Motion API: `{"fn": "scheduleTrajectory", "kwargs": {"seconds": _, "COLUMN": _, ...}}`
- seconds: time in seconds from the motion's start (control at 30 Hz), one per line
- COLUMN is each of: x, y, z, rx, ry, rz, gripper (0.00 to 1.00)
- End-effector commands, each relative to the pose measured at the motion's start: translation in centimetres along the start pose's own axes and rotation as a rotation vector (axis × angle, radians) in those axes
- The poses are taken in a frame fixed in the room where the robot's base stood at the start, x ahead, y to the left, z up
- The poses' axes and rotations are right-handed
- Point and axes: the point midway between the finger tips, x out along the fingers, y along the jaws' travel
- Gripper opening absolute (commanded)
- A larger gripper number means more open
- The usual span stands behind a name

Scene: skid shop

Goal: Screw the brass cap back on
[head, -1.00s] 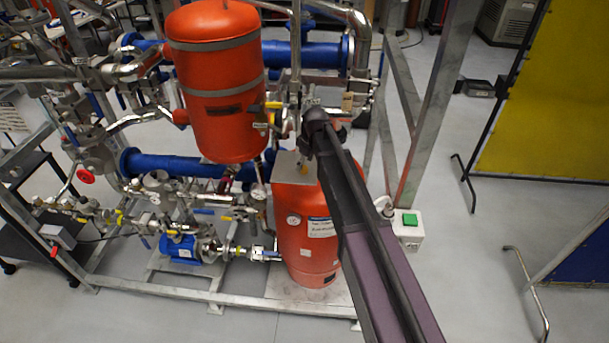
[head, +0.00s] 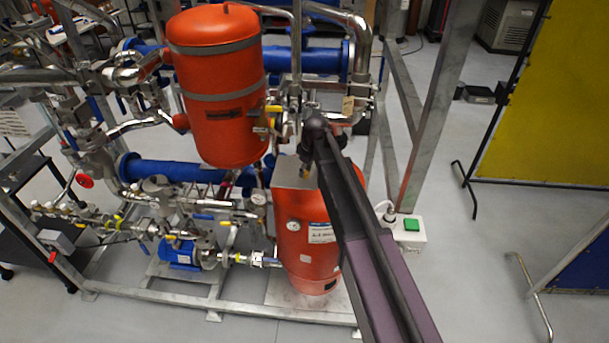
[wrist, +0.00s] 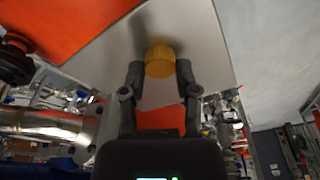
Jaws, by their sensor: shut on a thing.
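The brass cap (wrist: 160,60) is a ribbed yellow-gold cylinder in the wrist view, against a flat grey plate (wrist: 110,52). My gripper (wrist: 160,70) is shut on the cap, with one dark finger on each side of it. I cannot tell whether a thread or port sits behind the cap. In the head view, the plate (head: 289,176) stands at the top of the lower red tank (head: 300,262). My arm hides part of that tank, and my gripper is mostly hidden there, too small to read.
An upper red tank (head: 220,130) hangs close to the left of my arm. Steel frame posts (head: 428,130) stand to the right. Blue pipes (head: 180,168) and valves crowd the left. A white box with a green button (head: 411,226) sits right of the lower tank. Open floor lies farther right.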

Motion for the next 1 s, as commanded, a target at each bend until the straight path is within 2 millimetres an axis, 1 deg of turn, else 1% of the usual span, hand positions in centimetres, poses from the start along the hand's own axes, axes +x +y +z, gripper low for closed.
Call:
{"fn": "scheduleTrajectory", "kwargs": {"seconds": 0.27, "x": -0.6, "y": 0.1, "z": -0.1, "rx": 0.001, "ry": 0.0, "rz": 0.001, "gripper": 0.13}}
{"fn": "scheduleTrajectory", "kwargs": {"seconds": 1.0, "x": -3.7, "y": 0.1, "z": -0.7, "rx": 0.001, "ry": 0.0, "rz": 0.001, "gripper": 0.13}}
